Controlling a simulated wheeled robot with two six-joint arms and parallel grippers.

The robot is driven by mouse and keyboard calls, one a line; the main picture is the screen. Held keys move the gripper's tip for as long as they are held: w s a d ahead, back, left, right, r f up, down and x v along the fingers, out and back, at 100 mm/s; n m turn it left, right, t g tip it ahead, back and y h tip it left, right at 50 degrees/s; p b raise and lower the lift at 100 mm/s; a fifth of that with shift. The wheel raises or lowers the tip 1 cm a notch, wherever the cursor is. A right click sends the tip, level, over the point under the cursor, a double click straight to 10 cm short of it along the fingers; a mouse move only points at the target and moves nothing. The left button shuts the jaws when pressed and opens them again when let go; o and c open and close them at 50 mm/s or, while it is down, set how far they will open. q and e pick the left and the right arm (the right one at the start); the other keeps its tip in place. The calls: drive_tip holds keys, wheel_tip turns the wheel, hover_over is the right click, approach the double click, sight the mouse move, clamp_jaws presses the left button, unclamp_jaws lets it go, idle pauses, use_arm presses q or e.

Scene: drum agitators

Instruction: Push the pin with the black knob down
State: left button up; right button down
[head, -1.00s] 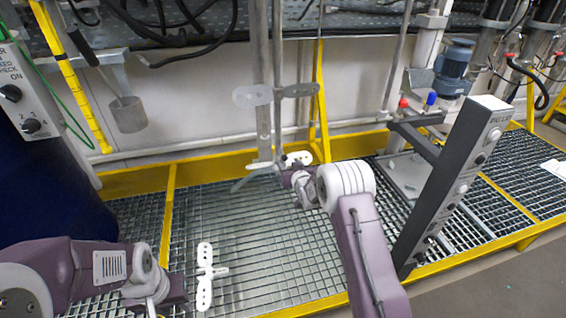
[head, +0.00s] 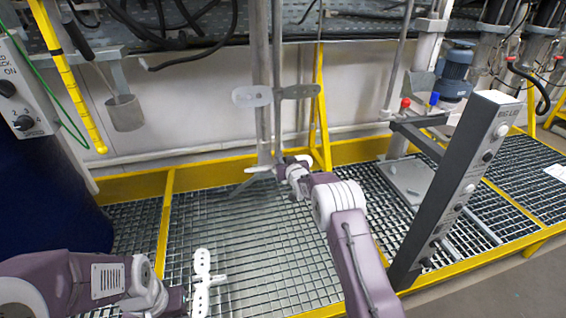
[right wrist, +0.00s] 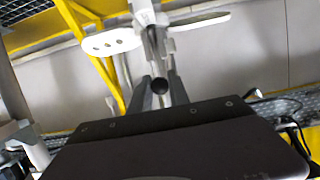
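The black knob (right wrist: 159,86) shows as a dark round end in the middle of the right wrist view, in line with the agitator's grey shaft. My right gripper (right wrist: 162,82) has its two grey fingers apart, one on each side of the knob; whether they touch it is unclear. In the head view my right gripper (head: 280,169) is at the lower end of the upright agitator shaft (head: 263,125), and the knob is hidden or too small to see. My left gripper (head: 178,302) is low at the left, its fingers unclear beside a white holed paddle piece (head: 202,281).
Agitator paddles (head: 252,97) stick out from the shaft above my right gripper. A tilted grey control post (head: 460,185) stands right of my right arm. A yellow-edged grating (head: 255,235) lies below. A dark blue drum (head: 45,190) stands at the left.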

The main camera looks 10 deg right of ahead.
drive_tip(key=shift+f, duration=0.2)
idle(0.3)
drive_tip(key=shift+f+b, duration=0.75)
drive_tip(key=shift+f, duration=0.05)
drive_tip(key=c, duration=1.1)
unclamp_jaws()
drive_tip(key=s+p, duration=0.3)
drive_tip(key=s, duration=0.7)
drive_tip(key=shift+d, duration=0.2)
drive_tip(key=shift+a+r, duration=0.1)
